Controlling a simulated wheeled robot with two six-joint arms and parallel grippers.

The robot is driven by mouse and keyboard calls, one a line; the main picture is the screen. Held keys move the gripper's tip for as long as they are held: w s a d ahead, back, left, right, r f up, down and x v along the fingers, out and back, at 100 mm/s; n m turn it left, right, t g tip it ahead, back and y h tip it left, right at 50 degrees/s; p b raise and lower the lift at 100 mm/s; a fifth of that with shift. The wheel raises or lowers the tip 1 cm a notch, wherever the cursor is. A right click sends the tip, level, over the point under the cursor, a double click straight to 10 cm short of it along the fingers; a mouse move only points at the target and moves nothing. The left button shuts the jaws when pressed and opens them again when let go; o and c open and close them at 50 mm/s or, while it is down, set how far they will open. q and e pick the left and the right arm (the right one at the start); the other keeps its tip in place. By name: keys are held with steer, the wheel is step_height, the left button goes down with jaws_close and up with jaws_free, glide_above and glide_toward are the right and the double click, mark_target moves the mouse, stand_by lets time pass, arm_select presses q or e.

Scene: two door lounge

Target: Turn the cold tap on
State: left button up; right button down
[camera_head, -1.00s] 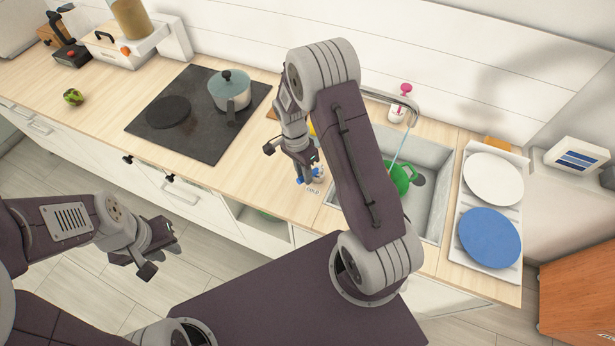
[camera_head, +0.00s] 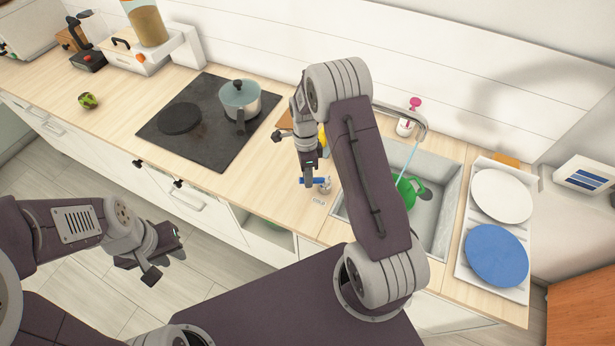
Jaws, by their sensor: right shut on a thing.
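The cold tap has a blue bar handle (camera_head: 318,181) on a small grey base (camera_head: 325,188), with a "COLD" label on the counter in front of it. My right gripper (camera_head: 309,179) points down and is shut on the blue handle, hiding part of it. The curved metal spout (camera_head: 414,118) arches over the sink (camera_head: 441,207), and a pale blue stream of water (camera_head: 409,160) runs down from it. My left gripper (camera_head: 163,260) is open and empty, out over the floor in front of the counter.
A green watering can (camera_head: 408,190) stands in the sink under the stream. A rack at right holds a white plate (camera_head: 502,195) and a blue plate (camera_head: 496,255). A pot (camera_head: 240,100) sits on the hob. My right arm hides the sink's left part.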

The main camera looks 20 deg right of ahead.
steer(key=shift+w+r, duration=0.1)
steer(key=c, duration=1.3)
jaws_free()
steer(key=shift+r, duration=0.2)
step_height(320, 180, up, 8)
steer(key=w+b, duration=0.1)
steer(key=shift+w+d+r+b, duration=0.2)
steer(key=shift+w+d+b, duration=0.1)
steer(key=shift+b, duration=0.1)
